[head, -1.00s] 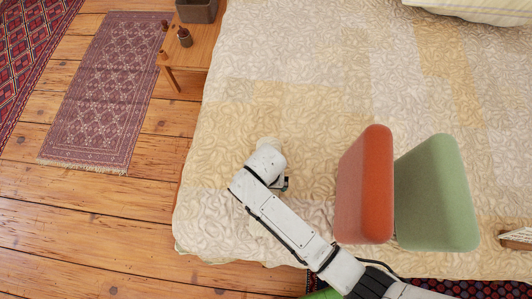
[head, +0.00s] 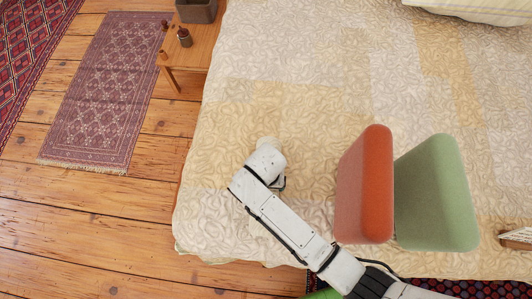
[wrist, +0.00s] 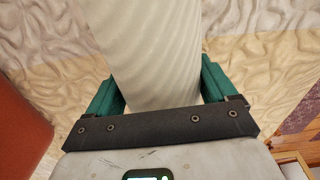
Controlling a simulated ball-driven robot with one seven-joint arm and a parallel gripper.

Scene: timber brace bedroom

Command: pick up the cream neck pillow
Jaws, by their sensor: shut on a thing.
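The cream neck pillow (wrist: 155,40) fills the upper middle of the wrist view as a pale, ribbed, rounded length. My gripper (wrist: 160,80) has its teal fingers on either side of the pillow and is shut on it. The pillow's far end runs out of the top of that view. In the head view a small pale piece of the pillow (head: 267,142) shows just beyond my white wrist, over the bed; my arm hides the rest. I cannot tell whether the pillow still touches the bed.
An orange cushion (head: 364,185) and a green cushion (head: 437,195) stand on the patterned bed cover (head: 300,60), right of my arm. A wooden side table (head: 203,45) with small items stands beyond the bed's left edge. The bed's middle is clear.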

